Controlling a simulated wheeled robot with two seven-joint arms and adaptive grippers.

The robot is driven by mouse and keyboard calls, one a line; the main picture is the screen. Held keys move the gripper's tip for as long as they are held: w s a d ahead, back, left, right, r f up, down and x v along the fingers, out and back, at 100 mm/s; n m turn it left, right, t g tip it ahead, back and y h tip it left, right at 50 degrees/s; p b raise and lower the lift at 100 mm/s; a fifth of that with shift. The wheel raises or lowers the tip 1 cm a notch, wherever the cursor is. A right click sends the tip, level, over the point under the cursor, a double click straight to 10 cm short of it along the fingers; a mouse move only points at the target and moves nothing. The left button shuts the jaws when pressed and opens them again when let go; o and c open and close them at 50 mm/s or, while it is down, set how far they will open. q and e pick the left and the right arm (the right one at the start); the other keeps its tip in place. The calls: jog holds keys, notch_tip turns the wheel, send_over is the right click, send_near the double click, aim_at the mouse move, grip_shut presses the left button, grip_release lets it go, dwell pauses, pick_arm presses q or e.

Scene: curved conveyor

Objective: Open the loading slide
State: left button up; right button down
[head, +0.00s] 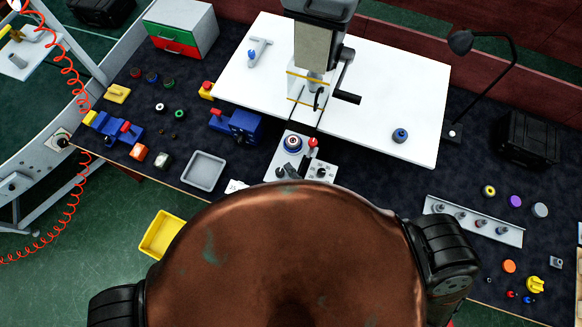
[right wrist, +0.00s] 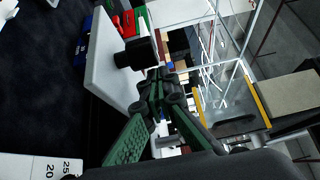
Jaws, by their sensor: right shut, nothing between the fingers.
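A machine with a beige panel (head: 311,45) and a black crank handle (head: 346,97) stands on the white board. Low on its front is a clear-walled section with yellow edges (head: 305,74), which also shows in the right wrist view (right wrist: 258,95). I cannot tell exactly which part is the loading slide or how far it is open. In the right wrist view my right gripper (right wrist: 160,82) has green-padded fingers brought together, with nothing held, close to a black knob (right wrist: 130,54) and left of the yellow-edged section. Contact is unclear. My left gripper is out of view.
A control box (head: 292,143) with knobs and buttons stands before the machine. A blue vise (head: 238,126) and a grey tray (head: 204,171) are to its left. A holder rail (head: 474,221) and black case (head: 528,138) are right. Dark table between them is partly free.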

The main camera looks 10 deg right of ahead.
aim_at(297, 166)
jog(key=shift+w+d, duration=0.35)
jog(key=shift+d, duration=0.1)
jog(key=shift+w+d, duration=1)
jog(key=shift+d, duration=0.2)
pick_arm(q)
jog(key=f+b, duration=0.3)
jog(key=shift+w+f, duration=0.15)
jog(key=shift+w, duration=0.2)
pick_arm(e)
jog(key=v, duration=1)
jog(key=shift+a, duration=0.2)
